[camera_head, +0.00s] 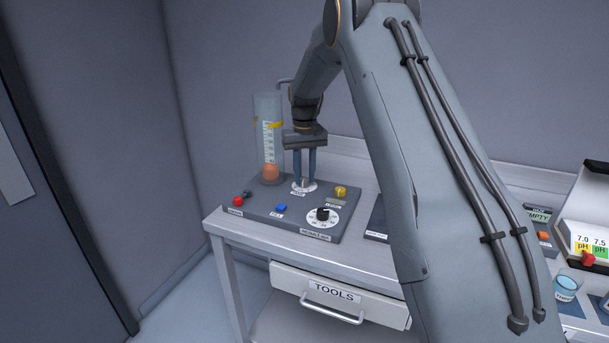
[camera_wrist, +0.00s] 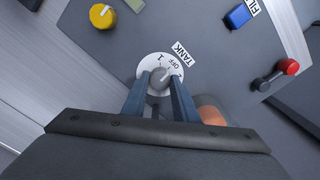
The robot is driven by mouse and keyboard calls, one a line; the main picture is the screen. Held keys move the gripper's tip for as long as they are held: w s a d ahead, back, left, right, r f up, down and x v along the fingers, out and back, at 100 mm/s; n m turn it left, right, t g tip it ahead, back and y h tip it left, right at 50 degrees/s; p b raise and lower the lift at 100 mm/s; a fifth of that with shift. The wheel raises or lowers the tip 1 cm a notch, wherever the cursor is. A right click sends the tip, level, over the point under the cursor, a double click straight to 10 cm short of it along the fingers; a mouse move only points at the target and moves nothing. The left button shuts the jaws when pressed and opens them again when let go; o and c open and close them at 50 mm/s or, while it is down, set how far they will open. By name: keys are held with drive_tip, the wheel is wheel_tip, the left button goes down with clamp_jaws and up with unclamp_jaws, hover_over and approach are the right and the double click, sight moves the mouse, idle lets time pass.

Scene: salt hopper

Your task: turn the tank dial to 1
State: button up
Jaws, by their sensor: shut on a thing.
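The tank dial (camera_wrist: 159,80) is a small grey knob on a round white plate marked 1, OFF and 2, beside a TANK label (camera_wrist: 186,52). A light pointer mark on the knob seems to lean toward the OFF side; it is too small to read surely. My gripper (camera_wrist: 160,84) points down with a finger on each side of the knob, shut on it. In the head view, my gripper (camera_head: 304,180) stands over the dial's white plate (camera_head: 303,187) on the grey panel (camera_head: 268,214). The fingers cover part of the plate.
A TOOLS drawer (camera_head: 335,294) is below.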

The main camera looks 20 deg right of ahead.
sight(304, 178)
drive_tip(key=n, duration=0.4)
drive_tip(key=shift+n+b, duration=0.3)
drive_tip(key=shift+n, duration=1.8)
drive_tip(key=shift+r, duration=0.1)
drive_tip(key=o, duration=1.1)
drive_tip(key=shift+c, duration=0.2)
drive_tip(key=shift+r+b, duration=1.15)
drive_tip(key=shift+r, duration=2.7)
